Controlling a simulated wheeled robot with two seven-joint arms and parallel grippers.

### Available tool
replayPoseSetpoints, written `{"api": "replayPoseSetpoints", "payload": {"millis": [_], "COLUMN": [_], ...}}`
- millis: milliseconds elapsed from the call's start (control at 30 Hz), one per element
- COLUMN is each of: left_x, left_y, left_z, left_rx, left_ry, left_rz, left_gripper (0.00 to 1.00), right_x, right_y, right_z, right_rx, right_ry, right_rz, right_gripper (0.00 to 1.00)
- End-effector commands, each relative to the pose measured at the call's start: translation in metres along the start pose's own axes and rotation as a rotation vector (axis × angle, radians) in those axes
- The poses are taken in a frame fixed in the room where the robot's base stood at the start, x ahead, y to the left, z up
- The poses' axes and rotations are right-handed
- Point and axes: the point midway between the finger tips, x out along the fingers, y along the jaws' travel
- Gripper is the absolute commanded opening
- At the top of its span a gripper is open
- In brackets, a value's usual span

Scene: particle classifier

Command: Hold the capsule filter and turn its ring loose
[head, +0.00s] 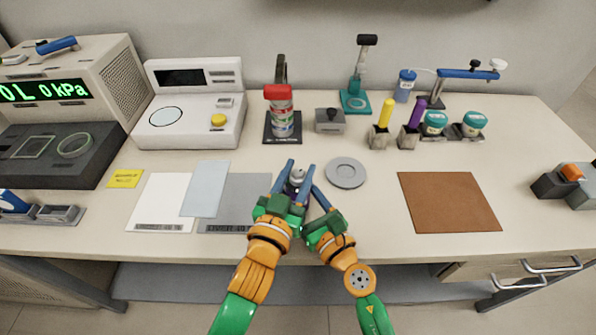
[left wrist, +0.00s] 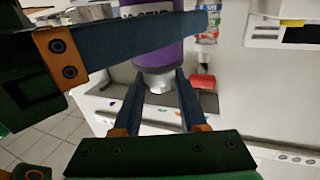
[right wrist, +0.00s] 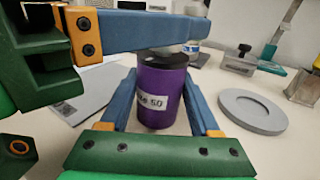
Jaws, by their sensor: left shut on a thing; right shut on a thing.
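The capsule filter is upright, with a purple body (right wrist: 160,100) and white label in the right wrist view. A dark band shows at its top there. The left wrist view shows the purple body (left wrist: 155,50) and a silver ring (left wrist: 158,82). In the head view the grippers hide most of the filter; a pale silver top (head: 296,175) shows. My right gripper (right wrist: 160,85) is shut on the purple body. My left gripper (left wrist: 160,76) is above it, its fingers on either side of the silver ring and shut on it.
A grey round dish (head: 346,173) lies just right of the grippers. A grey mat (head: 240,195) lies left of them. A red-topped bottle stand (head: 283,115) and a small grey block (head: 330,121) stand behind. A brown mat (head: 448,202) lies clear at right.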

Motion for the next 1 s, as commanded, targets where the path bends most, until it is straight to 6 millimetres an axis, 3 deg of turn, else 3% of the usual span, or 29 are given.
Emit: {"api": "replayPoseSetpoints", "payload": {"millis": [500,533,600,867,1000], "left_x": [0.0,0.0,0.0,-0.001,-0.018], "left_y": [0.0,0.0,-0.001,-0.001,0.0], "left_z": [0.001,0.001,0.001,0.001,0.002], "left_rx": [0.001,0.001,0.001,0.001,-0.001], "left_ry": [-0.005,-0.005,-0.005,-0.005,-0.007], "left_rz": [-0.02,-0.02,-0.02,-0.02,-0.02], "left_gripper": [0.0,0.44,0.57,0.57,0.57], "right_x": [0.0,0.0,0.0,0.0,0.0], "right_y": [0.002,0.002,0.002,0.001,0.001], "right_z": [-0.001,-0.001,-0.001,-0.001,-0.001], "right_rx": [-0.002,-0.002,-0.002,-0.001,-0.001], "right_ry": [0.002,0.002,0.002,0.002,0.001], "right_rz": [0.007,0.007,0.006,0.003,0.002], "right_gripper": [0.0,0.0,0.0,0.0,0.0]}}
